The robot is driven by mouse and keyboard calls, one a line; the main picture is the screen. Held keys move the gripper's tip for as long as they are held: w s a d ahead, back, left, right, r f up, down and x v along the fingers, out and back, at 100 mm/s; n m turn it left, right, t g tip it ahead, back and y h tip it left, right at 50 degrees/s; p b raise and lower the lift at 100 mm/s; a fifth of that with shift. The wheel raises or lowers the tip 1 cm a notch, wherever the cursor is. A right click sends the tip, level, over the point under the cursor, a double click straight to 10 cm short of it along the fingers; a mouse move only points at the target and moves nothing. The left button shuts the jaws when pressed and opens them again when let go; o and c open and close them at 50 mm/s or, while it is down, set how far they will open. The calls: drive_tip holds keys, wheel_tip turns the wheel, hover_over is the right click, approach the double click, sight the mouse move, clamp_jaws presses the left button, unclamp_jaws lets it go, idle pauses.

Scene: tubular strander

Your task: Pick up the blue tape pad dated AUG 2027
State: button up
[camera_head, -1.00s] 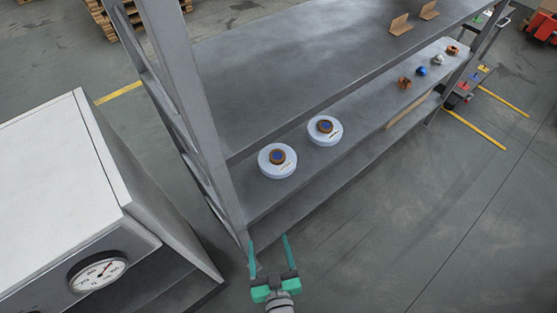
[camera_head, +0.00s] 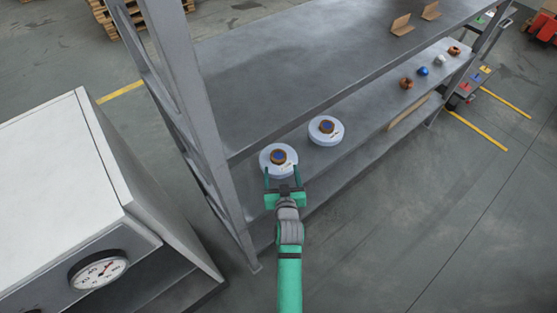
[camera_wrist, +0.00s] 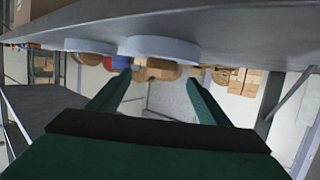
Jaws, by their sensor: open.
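Two round pale discs, each with a brown ring and a blue centre on top, stand on the lower shelf. The near-left disc (camera_head: 272,168) and its brown and blue piece (camera_head: 278,157) are right in front of my gripper (camera_head: 281,171). The second disc (camera_head: 326,138) is to its right and further back. No date is readable on either, so I cannot tell which is AUG 2027. My gripper is open, its fingers at the near-left disc's front edge.
The upper shelf (camera_head: 300,65) overhangs behind the discs. A grey upright (camera_head: 195,130) is left of my gripper, and a white cabinet with a dial (camera_head: 98,270) is further left. Small brown, blue and white items (camera_head: 423,71) lie along the shelf to the right.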

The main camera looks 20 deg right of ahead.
sight(278, 156)
drive_tip(key=shift+x, duration=3.9)
drive_tip(key=shift+w+a+r, duration=0.1)
drive_tip(key=shift+a, duration=0.05)
drive_tip(key=c, duration=1.3)
drive_tip(key=shift+c, duration=0.2)
